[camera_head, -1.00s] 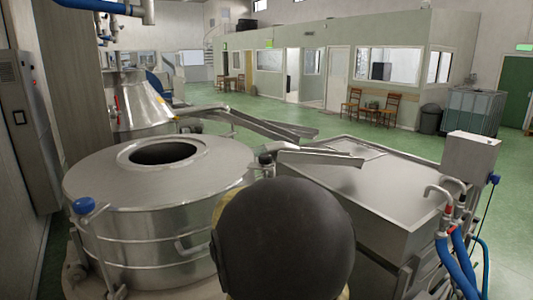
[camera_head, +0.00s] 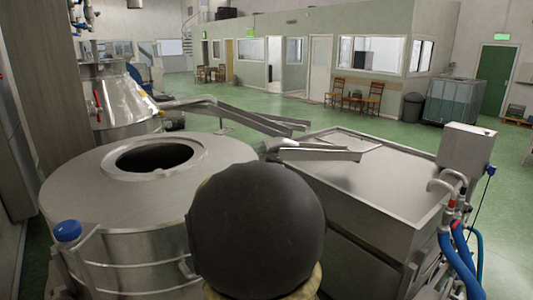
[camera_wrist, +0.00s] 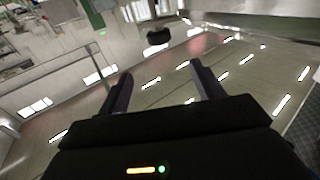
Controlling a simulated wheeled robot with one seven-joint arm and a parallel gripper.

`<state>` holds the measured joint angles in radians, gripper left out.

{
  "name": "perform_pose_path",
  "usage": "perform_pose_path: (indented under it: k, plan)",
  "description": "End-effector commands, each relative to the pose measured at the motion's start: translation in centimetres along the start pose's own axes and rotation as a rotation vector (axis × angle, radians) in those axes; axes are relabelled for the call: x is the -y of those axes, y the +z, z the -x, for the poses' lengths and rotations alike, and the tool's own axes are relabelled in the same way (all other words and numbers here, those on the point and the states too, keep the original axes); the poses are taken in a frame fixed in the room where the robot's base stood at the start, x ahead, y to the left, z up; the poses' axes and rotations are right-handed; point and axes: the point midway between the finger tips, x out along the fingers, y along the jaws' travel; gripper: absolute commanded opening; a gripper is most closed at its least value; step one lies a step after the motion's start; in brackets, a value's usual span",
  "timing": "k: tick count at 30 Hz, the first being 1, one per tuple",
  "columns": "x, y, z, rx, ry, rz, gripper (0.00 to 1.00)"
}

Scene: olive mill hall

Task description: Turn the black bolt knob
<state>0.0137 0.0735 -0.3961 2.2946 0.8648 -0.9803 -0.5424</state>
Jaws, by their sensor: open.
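I cannot make out the black bolt knob for certain in either view. In the head view, part of my own arm, dark and rounded, fills the lower middle and hides what is behind it. In the wrist view, my gripper (camera_wrist: 160,72) is open, with its two dark fingers apart and nothing between them. A small black rounded object (camera_wrist: 157,37) shows beyond the fingertips; I cannot tell what it is. My gripper does not show in the head view.
A round steel vat (camera_head: 85,190) with an open top stands at the left. A flat steel machine (camera_head: 395,190) is at the right, with a control box (camera_head: 467,150) and blue hoses (camera_head: 462,262). A steel chute (camera_head: 320,154) lies between them. Green floor (camera_head: 270,102) is clear beyond.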

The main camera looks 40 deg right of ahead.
Motion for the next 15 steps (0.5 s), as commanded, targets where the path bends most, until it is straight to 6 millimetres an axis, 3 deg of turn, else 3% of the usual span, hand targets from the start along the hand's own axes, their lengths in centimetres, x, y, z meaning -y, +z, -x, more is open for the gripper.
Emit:
perform_pose_path:
  k: [15]
  plan:
    - [-0.06,-0.04,-0.45,0.000,0.002,0.000,0.66]
